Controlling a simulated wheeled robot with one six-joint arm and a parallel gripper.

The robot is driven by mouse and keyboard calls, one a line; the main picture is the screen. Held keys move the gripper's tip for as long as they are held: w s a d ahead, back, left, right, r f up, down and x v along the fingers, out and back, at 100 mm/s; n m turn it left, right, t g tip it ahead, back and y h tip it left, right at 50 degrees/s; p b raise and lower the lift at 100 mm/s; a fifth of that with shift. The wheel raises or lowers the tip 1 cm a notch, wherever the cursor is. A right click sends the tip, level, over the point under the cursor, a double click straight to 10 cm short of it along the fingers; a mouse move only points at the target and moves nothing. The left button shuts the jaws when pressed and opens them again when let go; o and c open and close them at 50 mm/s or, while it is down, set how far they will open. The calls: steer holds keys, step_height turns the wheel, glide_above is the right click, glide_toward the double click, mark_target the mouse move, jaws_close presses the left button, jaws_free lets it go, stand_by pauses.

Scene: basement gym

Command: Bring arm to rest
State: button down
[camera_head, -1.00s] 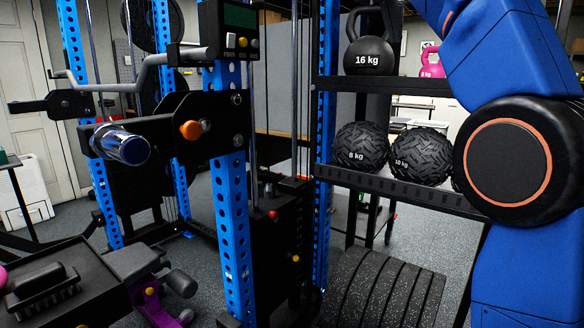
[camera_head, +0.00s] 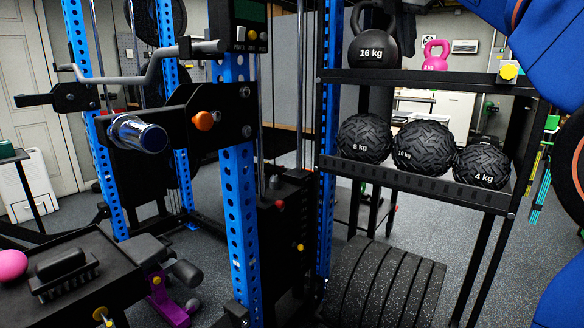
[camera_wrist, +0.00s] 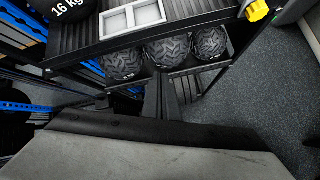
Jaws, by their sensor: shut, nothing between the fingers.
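My arm (camera_head: 545,50) shows as blue links at the right edge of the head view. My gripper is outside that view. In the wrist view my gripper (camera_wrist: 163,92) points at the rack of black balls, with its dark fingers together and nothing seen between them. The fingers overlap the lower shelf's front in that picture; I cannot tell how far apart they are.
A black rack (camera_head: 430,82) holds a 16 kg kettlebell (camera_head: 373,40), a pink kettlebell (camera_head: 435,60) and textured balls (camera_head: 422,147). A grey two-part tray (camera_wrist: 132,17) is on its upper shelf. A blue-post weight machine (camera_head: 237,165) stands left. Open floor (camera_wrist: 270,110) lies right.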

steer(key=s+f+m+y, duration=0.1)
steer(key=s+f+m, duration=0.7)
steer(key=f, duration=0.9)
steer(key=s+d+f+m+g+y, duration=0.1)
steer(key=s+f+m+y, duration=0.1)
steer(key=s+f+m, duration=0.6)
steer(key=s+d+f+m+g+y, duration=0.1)
steer(key=s+f+m, duration=0.7)
steer(key=s+f, duration=0.9)
step_height(320, 180, down, 10)
steer(key=shift+s+f+y, duration=0.25)
steer(key=shift+s+y, duration=0.05)
steer(key=shift+y, duration=0.1)
